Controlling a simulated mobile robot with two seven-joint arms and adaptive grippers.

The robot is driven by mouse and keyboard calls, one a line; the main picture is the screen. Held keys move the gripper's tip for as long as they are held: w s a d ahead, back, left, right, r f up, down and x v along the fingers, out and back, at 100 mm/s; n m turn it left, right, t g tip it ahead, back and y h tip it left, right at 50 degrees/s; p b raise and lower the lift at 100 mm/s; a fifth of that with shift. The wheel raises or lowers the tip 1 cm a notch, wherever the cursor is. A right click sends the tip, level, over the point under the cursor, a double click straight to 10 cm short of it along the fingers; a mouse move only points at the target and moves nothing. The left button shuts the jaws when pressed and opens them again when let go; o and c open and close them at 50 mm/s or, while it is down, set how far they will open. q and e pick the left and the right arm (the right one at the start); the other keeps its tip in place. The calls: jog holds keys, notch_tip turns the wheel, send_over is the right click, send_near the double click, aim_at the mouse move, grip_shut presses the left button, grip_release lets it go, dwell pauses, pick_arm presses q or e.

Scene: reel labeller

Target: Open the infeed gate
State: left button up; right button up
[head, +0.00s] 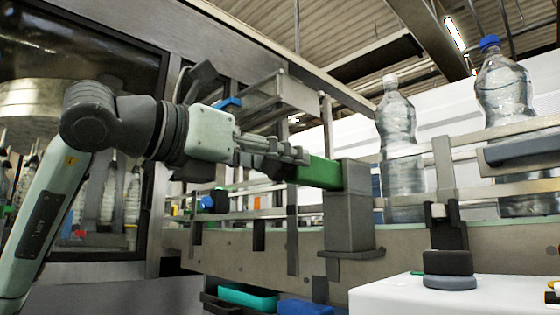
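A green bar (322,173), likely part of the infeed gate, joins the top of a grey post (348,210) beside the conveyor. My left gripper (292,157) reaches in from the left, and its fingers overlap the bar's left end. The fingers hide that end, so I cannot tell whether they touch or grip it, or how far apart they are. My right gripper is not in view.
A clear bottle with a white cap (396,135) and one with a blue cap (504,90) stand on the conveyor (470,240) behind metal rails. A white cabinet top (400,297) is at front right. Teal (248,297) and blue (303,307) bins sit below.

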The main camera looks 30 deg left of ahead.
pick_arm(q)
jog(key=shift+o, duration=1.3)
jog(key=v, duration=1.2)
